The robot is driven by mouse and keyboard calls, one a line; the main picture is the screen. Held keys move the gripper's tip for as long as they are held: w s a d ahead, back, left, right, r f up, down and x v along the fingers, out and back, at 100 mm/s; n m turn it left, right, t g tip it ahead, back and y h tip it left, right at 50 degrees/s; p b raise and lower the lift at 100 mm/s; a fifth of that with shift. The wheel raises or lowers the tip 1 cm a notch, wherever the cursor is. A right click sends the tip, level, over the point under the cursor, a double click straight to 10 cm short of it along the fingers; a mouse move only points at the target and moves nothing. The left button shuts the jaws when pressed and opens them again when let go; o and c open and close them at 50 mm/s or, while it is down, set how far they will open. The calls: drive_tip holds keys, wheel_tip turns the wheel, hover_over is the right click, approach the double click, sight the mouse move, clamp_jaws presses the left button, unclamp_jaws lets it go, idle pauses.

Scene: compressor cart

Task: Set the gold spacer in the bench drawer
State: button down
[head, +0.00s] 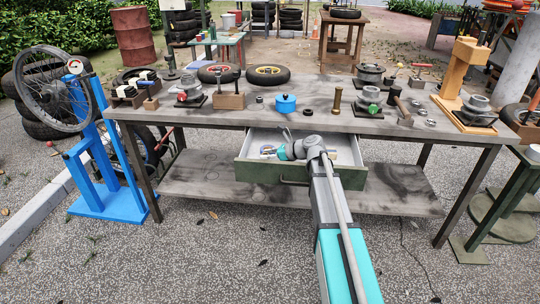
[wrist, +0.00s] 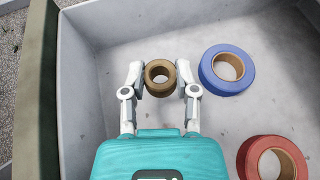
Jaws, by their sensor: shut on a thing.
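The gold spacer (wrist: 160,90) is a small brownish-gold ring, seen from above in the wrist view. My gripper (wrist: 160,80) is shut on it, with one finger on each side. The spacer is inside the outline of the open bench drawer (wrist: 78,95), near its left wall in that view. I cannot tell whether it touches the drawer floor. In the head view the drawer (head: 262,172) is pulled out under the bench top, and my gripper (head: 284,140) reaches into it. My arm hides part of the drawer, and the spacer cannot be made out there.
A blue tape roll (wrist: 227,69) and a red tape roll (wrist: 272,160) lie in the drawer, right of the spacer in the wrist view. Drawer floor beyond the spacer is bare.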

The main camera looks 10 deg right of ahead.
drive_tip(key=shift+f, duration=0.2)
drive_tip(key=shift+s, duration=0.1)
drive_tip(key=shift+c, duration=1.9)
unclamp_jaws()
drive_tip(key=shift+r, duration=0.15)
drive_tip(key=shift+r+p, duration=0.55)
drive_tip(key=p+v, duration=0.4)
drive_tip(key=v, duration=0.7)
drive_tip(key=shift+d, duration=0.4)
drive_tip(key=shift+s+r, duration=0.1)
